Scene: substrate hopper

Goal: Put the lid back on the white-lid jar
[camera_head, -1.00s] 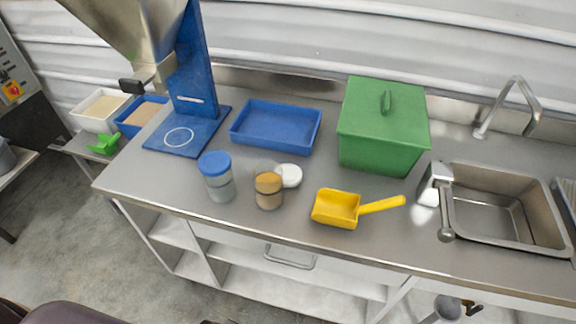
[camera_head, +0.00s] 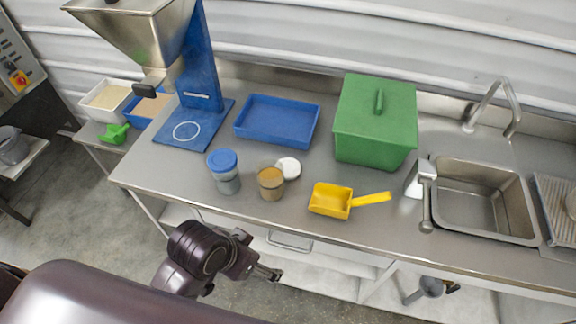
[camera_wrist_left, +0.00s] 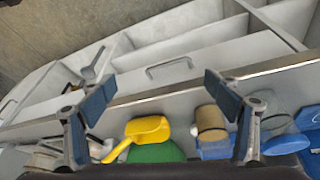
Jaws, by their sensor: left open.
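The white-lid jar (camera_head: 271,184) stands upright and open on the steel counter, with brown contents inside. Its white lid (camera_head: 289,167) lies flat on the counter just behind and to the right of it; I cannot tell if they touch. My left gripper (camera_head: 270,273) is in front of the counter edge, apart from the jar. In the left wrist view my left gripper (camera_wrist_left: 160,103) is open and empty, with the jar (camera_wrist_left: 210,124) beyond the fingers on the right side. The lid is mostly hidden there. My right gripper is not in view.
A blue-lid jar (camera_head: 224,172) stands close left of the open jar. A yellow scoop (camera_head: 332,201) lies to the right. A blue tray (camera_head: 277,138), a green bin (camera_head: 374,136) and the hopper (camera_head: 140,40) stand behind. The sink (camera_head: 485,200) is at right.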

